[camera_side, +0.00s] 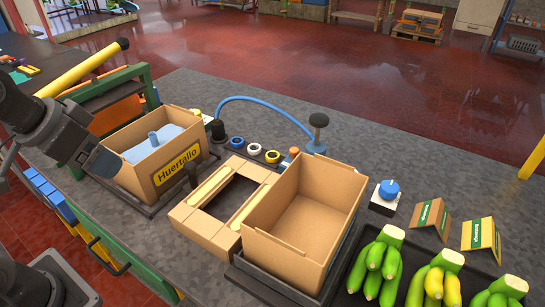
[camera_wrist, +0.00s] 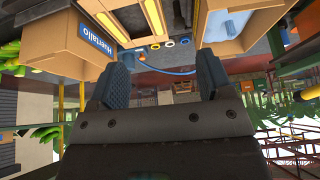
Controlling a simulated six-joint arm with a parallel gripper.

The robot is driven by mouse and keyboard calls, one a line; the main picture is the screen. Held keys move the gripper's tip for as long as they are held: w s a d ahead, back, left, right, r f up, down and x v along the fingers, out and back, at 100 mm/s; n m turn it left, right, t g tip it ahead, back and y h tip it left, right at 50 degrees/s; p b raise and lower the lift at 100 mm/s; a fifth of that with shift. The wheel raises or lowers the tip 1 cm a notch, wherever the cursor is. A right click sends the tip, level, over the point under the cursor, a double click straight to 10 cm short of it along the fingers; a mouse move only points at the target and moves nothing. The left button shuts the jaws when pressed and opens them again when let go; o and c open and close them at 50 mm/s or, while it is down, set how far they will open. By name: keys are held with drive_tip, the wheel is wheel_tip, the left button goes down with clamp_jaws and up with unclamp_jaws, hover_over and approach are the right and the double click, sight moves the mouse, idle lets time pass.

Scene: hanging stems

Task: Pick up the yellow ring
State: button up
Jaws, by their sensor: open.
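The yellow ring (camera_side: 272,156) lies on a dark strip on the grey bench, at the right of a row with a white ring (camera_side: 253,149) and a blue ring (camera_side: 236,142). In the wrist view the yellow ring (camera_wrist: 155,46) is small and beyond the fingers. My gripper (camera_wrist: 161,78) is open, with nothing between its two ribbed fingers. It is well apart from the ring. In the side view my dark arm is at the left edge, and the fingers cannot be made out clearly.
An empty cardboard box (camera_side: 335,196) stands right of the rings, near a cardboard frame (camera_side: 205,226). The Huertallo box (camera_side: 181,166) holds blue material at left. A blue hose (camera_side: 262,99) arches behind the rings. A black post (camera_side: 318,130) stands behind. Bananas (camera_side: 380,262) lie front right.

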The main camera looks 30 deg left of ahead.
drive_tip(key=w+d+r+m+g, duration=0.1)
drive_tip(key=w+r+m, duration=0.35)
drive_tip(key=w, duration=0.85)
drive_tip(key=m+g, duration=0.4)
drive_tip(key=m, duration=0.6)
hover_over(273, 154)
wheel_tip(273, 154, down, 21)
drive_tip(key=shift+f, duration=3.95)
drive_tip(key=c, duration=1.2)
